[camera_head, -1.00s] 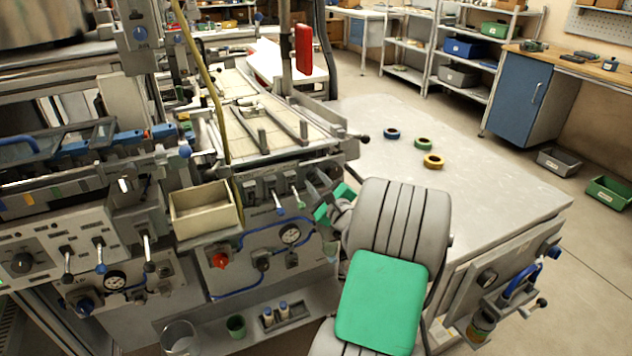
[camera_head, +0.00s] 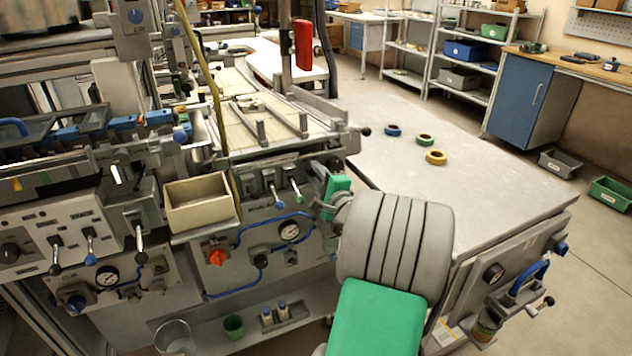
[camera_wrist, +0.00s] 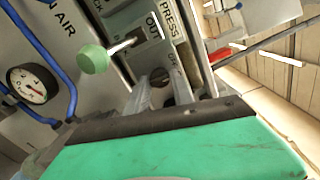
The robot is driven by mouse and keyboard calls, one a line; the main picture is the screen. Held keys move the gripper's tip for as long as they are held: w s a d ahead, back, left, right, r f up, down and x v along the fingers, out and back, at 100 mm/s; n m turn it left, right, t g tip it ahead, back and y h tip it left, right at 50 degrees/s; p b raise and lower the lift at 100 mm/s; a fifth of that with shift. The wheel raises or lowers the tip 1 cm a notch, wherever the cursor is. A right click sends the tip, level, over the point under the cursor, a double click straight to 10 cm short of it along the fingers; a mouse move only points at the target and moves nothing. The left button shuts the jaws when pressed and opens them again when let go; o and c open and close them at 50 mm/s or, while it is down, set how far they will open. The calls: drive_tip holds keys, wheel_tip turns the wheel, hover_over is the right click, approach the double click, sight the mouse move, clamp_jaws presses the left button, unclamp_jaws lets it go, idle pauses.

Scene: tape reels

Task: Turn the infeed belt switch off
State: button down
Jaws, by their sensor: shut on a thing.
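My gripper (camera_head: 322,180) is at the right end of the machine's front panel, right of a green-tipped lever (camera_head: 297,197). In the wrist view my gripper's grey fingers (camera_wrist: 165,82) are closed around a small dark switch knob (camera_wrist: 160,77) on the panel. The fingers partly hide the knob, and the label beside it is only partly readable. The green-tipped lever (camera_wrist: 92,59) stands left of the fingers, by the words OUT and PRESS. In the head view my gripper hides the knob.
A pressure gauge (camera_head: 290,231) and blue hoses are below the levers. A red knob (camera_head: 217,257) and a beige bin (camera_head: 197,203) are left.

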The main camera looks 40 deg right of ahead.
drive_tip(key=n+b, duration=0.3)
drive_tip(key=n, duration=0.1)
drive_tip(key=shift+f+n+b, duration=0.2)
drive_tip(key=shift+n+b, duration=0.1)
drive_tip(key=shift+b, duration=0.1)
drive_tip(key=shift+r+n+b, duration=0.15)
drive_tip(key=shift+n+b, duration=1.05)
drive_tip(key=shift+n, duration=0.1)
drive_tip(key=c, duration=1.1)
unclamp_jaws()
drive_tip(key=shift+r, duration=0.1)
drive_tip(key=v, duration=0.8)
drive_tip(key=shift+w, duration=0.1)
